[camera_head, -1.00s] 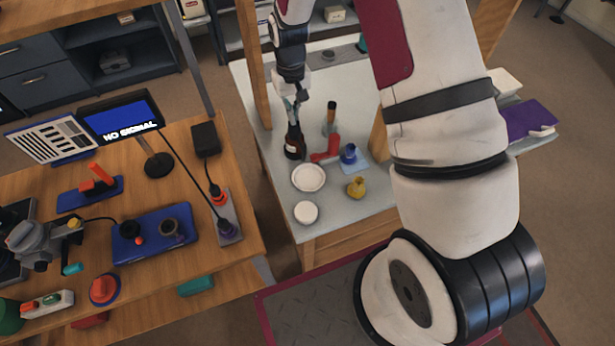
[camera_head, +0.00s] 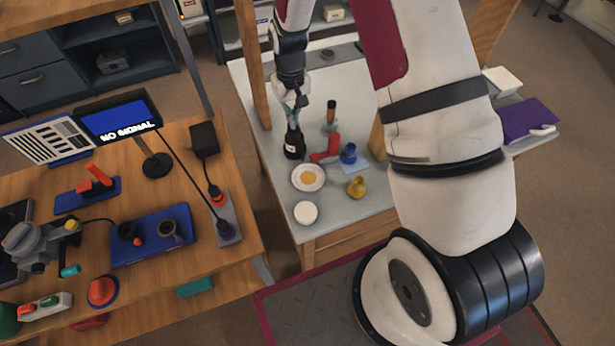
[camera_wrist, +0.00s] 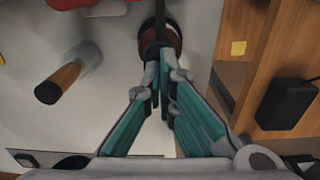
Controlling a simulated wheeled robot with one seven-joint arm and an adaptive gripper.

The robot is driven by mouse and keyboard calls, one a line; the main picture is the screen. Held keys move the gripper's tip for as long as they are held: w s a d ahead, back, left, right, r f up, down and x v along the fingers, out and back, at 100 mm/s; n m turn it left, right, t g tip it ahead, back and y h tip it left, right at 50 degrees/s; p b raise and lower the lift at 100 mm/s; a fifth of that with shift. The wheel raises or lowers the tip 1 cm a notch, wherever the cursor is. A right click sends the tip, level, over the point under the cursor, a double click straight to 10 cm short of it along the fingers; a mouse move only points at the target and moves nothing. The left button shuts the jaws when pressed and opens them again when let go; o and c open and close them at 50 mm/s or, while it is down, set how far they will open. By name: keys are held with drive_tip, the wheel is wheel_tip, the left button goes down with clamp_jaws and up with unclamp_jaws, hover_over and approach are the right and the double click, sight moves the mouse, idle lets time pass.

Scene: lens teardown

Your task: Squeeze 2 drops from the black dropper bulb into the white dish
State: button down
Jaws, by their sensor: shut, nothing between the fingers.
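The dark dropper bottle (camera_head: 294,146) stands upright on the pale table, with its pale label showing in the head view. In the wrist view the brown bottle (camera_wrist: 172,38) is just beyond my fingertips, with a black upright part in front of it that looks like the dropper. My gripper (camera_wrist: 163,62) is shut, its teal fingers converging at the bottle's top; in the head view my gripper (camera_head: 296,108) is directly above the bottle. I cannot tell whether the fingertips touch the bulb. The white dish (camera_head: 296,184), in front of the bottle, holds a yellow-orange patch.
A white round piece (camera_head: 306,213) lies nearer the table's front edge. Right of the bottle are a red tool (camera_head: 328,151), a blue item (camera_head: 348,154), a yellow item (camera_head: 356,187) and an upright wooden-handled tool (camera_head: 331,112). A wooden post (camera_head: 254,65) stands at left.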

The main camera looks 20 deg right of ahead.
drive_tip(key=shift+r+p, duration=0.3)
drive_tip(key=shift+r, duration=1.15)
drive_tip(key=shift+f, duration=0.15)
drive_tip(key=shift+f+b, duration=0.45)
drive_tip(key=shift+f, duration=0.95)
drive_tip(key=shift+r+p, duration=0.35)
drive_tip(key=shift+r, duration=1.2)
drive_tip(key=shift+r+p, duration=0.6)
drive_tip(key=shift+r, duration=2.4)
